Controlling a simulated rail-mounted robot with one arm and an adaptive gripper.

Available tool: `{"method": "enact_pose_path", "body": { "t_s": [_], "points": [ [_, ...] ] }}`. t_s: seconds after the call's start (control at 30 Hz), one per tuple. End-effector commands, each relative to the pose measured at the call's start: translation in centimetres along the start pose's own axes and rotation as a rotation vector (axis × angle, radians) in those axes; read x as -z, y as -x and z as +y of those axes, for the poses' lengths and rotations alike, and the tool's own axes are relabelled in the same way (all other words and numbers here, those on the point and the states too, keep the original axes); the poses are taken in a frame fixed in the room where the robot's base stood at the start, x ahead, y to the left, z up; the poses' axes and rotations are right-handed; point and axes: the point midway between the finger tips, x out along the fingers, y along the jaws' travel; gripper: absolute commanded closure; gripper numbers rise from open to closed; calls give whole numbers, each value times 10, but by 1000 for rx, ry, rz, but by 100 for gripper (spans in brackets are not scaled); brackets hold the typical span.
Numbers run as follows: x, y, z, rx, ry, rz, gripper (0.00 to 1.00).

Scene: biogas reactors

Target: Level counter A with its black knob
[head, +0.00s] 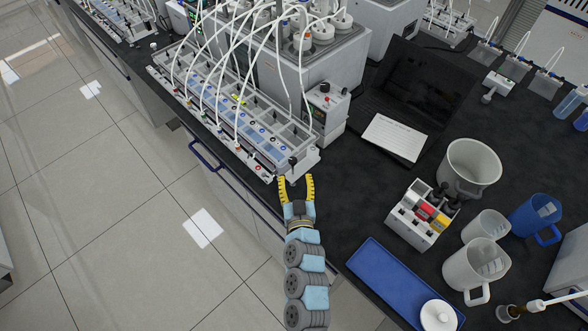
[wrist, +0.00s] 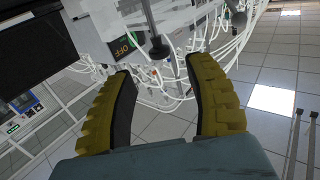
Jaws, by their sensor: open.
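The long grey counter (head: 230,105) with a row of cells and white tubes lies along the bench's left edge in the head view. Which counter bears the letter A cannot be read. A small black knob (head: 293,160) shows at its near right corner. In the wrist view a black knob on a stem (wrist: 160,50) stands beyond the fingertips, roughly between them. My gripper (head: 296,180) is open and empty, just in front of the counter's near end. It shows in the wrist view (wrist: 160,68) with both yellow fingers apart. Contact with the knob is not visible.
A grey control box (head: 325,110) stands right of the counter, and its OFF display (wrist: 124,43) shows in the wrist view. A laptop (head: 405,100), a rack of coloured items (head: 422,215), jugs (head: 475,268) and a blue tray (head: 395,285) occupy the right. Floor is clear left.

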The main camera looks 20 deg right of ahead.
Motion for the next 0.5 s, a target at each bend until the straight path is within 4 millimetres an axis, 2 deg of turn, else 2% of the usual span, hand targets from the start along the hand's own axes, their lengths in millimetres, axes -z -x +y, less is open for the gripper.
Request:
{"method": "enact_pose_path", "body": {
  "t_s": [0.23, 0.5],
  "points": [
    [0, 30, 0, 0, 1, 0, 46],
    [2, 47, 0, -1, 0, 5, 46]
  ]
}}
